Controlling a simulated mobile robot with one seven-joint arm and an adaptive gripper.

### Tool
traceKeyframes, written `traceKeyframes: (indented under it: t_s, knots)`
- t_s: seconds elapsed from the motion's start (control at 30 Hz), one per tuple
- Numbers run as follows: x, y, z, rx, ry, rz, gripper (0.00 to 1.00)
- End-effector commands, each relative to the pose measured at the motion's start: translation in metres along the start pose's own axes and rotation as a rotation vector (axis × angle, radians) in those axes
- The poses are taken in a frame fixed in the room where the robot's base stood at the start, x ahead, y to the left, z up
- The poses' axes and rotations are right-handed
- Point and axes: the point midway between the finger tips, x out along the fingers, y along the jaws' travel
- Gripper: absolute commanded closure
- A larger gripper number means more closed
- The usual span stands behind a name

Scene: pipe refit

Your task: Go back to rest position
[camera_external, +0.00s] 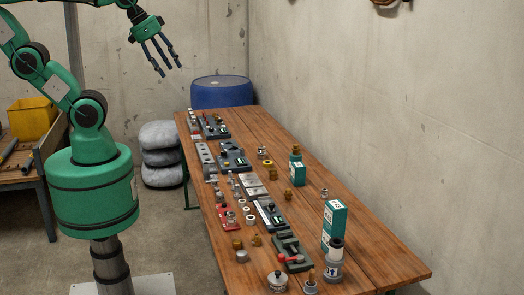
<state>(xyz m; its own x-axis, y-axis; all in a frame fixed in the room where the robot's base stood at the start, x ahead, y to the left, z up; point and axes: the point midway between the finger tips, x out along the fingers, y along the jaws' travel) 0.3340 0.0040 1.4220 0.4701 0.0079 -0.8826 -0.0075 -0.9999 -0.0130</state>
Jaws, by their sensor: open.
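My gripper (160,63) is high in the air at the top of the view, above the far left end of the wooden table (365,238). Its dark fingers point down and are spread apart. Nothing is between them, and the gripper touches nothing. My green arm reaches over from the left, from my base beside the table.
Small pipe parts, fixtures and a red part (228,212) cover the table's left side. A tall green-and-white box (333,222), a grey container (333,265) and a green bottle (297,170) stand on it. A blue barrel (222,92) and stacked grey sacks (160,155) are behind.

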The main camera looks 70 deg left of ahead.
Motion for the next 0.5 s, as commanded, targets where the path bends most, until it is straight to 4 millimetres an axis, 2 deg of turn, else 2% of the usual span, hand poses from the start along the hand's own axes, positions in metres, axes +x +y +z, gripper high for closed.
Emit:
traceKeyframes:
  t_s: [0.13,0.5]
  knots:
    - [-0.0008,0.0042,0.0069,-0.012,0.002,0.009,0.52]
    - [0.0004,0.0041,0.0075,-0.013,0.002,0.008,0.52]
